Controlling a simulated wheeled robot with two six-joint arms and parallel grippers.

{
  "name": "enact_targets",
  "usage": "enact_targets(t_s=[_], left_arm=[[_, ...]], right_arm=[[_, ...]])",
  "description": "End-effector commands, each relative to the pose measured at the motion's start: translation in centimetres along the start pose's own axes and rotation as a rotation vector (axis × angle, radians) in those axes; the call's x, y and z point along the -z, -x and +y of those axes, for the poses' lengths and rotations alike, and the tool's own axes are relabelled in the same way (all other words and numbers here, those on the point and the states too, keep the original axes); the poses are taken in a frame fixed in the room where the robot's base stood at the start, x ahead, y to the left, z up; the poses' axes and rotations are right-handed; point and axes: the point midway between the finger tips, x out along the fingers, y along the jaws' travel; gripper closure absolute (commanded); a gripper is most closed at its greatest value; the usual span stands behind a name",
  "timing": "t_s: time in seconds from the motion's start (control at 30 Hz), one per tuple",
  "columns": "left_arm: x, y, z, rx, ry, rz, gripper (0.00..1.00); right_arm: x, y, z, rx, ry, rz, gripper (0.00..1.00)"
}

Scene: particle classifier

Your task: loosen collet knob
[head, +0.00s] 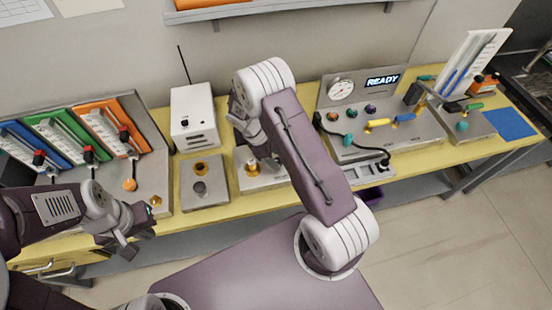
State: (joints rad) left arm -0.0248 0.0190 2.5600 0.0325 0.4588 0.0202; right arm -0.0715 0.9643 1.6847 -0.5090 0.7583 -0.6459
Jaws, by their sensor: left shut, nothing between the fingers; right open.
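A small brass upright piece (253,167), possibly the collet knob, stands on a pale block (252,184) at the middle of the bench. My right gripper (264,160) is beside and just above it, open. My own forearm and wrist partly cover the block, so I cannot tell whether the fingers touch the brass piece. My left gripper (128,234) is shut and empty at the bench's front edge on the left, well away from that piece.
A grey plate (218,195) with a brass ring and a dark knob lies to the left. A white box (194,118) with an antenna stands behind. Blue, green and orange panels (100,125) fill the left. A console (395,145) showing "READY" stands on the right.

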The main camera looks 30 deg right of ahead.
Motion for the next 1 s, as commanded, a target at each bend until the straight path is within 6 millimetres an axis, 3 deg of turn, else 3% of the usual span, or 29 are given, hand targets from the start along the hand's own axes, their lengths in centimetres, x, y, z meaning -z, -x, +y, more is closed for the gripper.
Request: enact_targets(t_s=[0.2,0.37,0.93,1.0], left_arm=[[-0.1,-0.8,0.0,0.0,0.0,0.0,1.0],[-0.1,-1.0,0.0,0.0,0.0,0.0,1.0],[-0.1,-1.0,0.0,0.0,0.0,0.0,1.0],[-0.1,-1.0,0.0,0.0,0.0,0.0,1.0]], right_arm=[[0.1,4.9,0.1,-0.006,0.0,0.003,0.44],[0.0,7.2,0.1,-0.003,0.0,0.001,0.44],[-0.1,7.8,0.0,0.001,-0.002,0.0,0.44],[-0.5,8.7,0.6,-0.018,-0.018,0.014,0.44]])
